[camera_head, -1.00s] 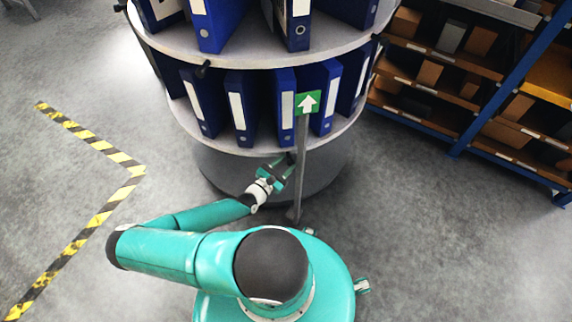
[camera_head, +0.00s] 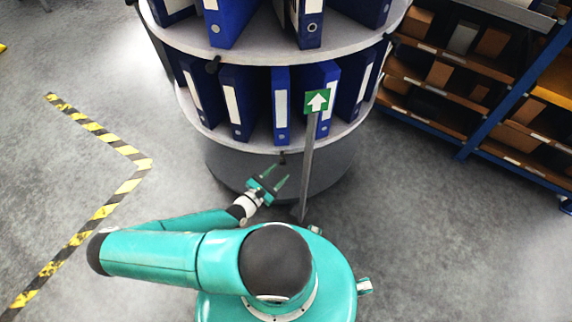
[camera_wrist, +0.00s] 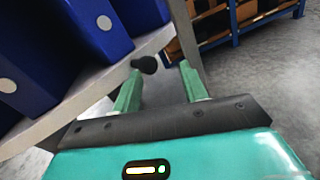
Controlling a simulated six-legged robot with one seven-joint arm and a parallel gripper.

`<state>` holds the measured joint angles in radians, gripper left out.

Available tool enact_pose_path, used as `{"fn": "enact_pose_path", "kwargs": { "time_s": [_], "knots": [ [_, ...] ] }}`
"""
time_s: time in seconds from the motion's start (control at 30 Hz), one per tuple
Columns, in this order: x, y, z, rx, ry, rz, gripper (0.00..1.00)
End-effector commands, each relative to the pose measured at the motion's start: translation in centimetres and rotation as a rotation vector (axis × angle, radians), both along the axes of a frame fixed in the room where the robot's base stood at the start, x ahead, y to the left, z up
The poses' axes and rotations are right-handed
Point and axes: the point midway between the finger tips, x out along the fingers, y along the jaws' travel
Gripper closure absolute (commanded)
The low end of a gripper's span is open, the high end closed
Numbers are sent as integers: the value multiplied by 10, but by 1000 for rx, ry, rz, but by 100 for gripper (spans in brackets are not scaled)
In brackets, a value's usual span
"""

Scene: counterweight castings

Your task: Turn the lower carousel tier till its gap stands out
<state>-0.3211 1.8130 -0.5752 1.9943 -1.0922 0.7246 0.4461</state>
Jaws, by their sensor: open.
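The lower carousel tier (camera_head: 207,127) is a grey round shelf holding several upright blue binders (camera_head: 237,105). They fill its facing side with narrow spaces; I cannot make out a wider gap. A dark knob (camera_head: 282,157) sits at its front rim, and it shows closer in the wrist view (camera_wrist: 146,64). A green sign with a white up arrow (camera_head: 315,101) stands on a grey post in front of the tier. My gripper (camera_head: 280,173) is open and empty, just below and in front of the rim. In the wrist view the knob is beyond its fingertips (camera_wrist: 160,75), apparently apart from them.
The upper tier (camera_head: 270,55) holds more blue binders and has a knob (camera_head: 212,66) at its rim. The sign's post (camera_head: 307,170) stands close right of my gripper. Blue-framed racking (camera_head: 490,115) with boxes is at right. Hazard tape (camera_head: 105,137) marks the left floor.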

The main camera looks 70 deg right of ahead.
Motion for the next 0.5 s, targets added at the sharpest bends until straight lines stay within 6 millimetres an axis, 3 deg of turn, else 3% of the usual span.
{"fn": "enact_pose_path", "kwargs": {
  "time_s": [0.2,0.5],
  "knots": [
    [12,42,-1,5,0,-3,57],
    [16,59,-1,4,4,-7,57]
  ]
}}
